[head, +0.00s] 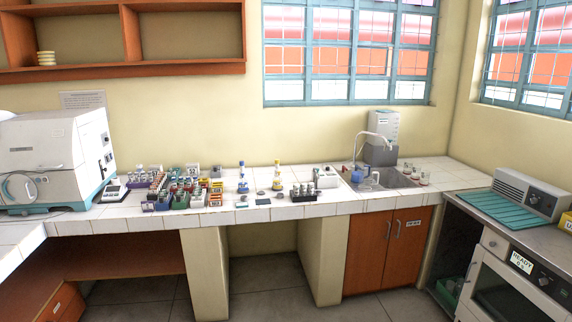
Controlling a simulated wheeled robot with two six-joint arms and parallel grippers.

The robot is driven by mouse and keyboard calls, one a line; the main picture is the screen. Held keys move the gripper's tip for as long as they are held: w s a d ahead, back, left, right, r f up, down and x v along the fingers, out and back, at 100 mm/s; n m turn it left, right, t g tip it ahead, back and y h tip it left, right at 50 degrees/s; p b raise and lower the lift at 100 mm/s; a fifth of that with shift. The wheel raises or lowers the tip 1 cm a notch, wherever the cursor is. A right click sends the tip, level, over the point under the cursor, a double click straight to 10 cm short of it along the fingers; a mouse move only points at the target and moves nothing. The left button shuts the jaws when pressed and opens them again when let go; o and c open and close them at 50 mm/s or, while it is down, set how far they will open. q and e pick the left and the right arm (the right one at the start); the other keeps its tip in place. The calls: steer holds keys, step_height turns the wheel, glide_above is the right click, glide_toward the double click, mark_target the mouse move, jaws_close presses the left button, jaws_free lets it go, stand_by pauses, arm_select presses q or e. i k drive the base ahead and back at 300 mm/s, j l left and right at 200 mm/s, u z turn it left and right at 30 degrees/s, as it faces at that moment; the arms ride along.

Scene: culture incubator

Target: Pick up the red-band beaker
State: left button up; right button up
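Several small clear vessels with reddish marks (424,178) stand on the white tiled counter (345,200), to the right of the sink. They are too small to tell which one is the red-band beaker. A clear glass vessel (375,178) shows at the sink, and no red band can be made out on it. Neither of my grippers is in view.
The sink (395,181) has a tall curved tap (372,135). Crowded racks of tubes and bottles (180,188) fill the left-middle counter. A white machine (55,155) stands at the far left. At the right is a metal-topped bench with a teal mat (495,208). Open floor lies in front.

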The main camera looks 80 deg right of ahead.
mark_target(424, 179)
steer(key=l+z, duration=0.1)
steer(key=z, duration=0.3)
steer(key=l+z, duration=0.1)
steer(key=z, duration=0.3)
steer(key=l+z, duration=0.15)
steer(key=z, duration=0.25)
steer(key=l+z, duration=0.1)
steer(key=z, duration=0.3)
steer(key=l+z, duration=0.15)
steer(key=z, duration=0.25)
steer(key=i+l+z, duration=0.2)
steer(key=l+z, duration=0.25)
steer(key=i+l+z, duration=0.6)
steer(key=z, duration=0.25)
steer(key=i+l, duration=0.3)
steer(key=i, duration=0.15)
steer(key=i+l+z, duration=0.15)
steer(key=i+l, duration=0.15)
steer(key=i, duration=0.2)
steer(key=i+l, duration=0.2)
steer(key=i, duration=0.3)
steer(key=k+l+z, duration=0.05)
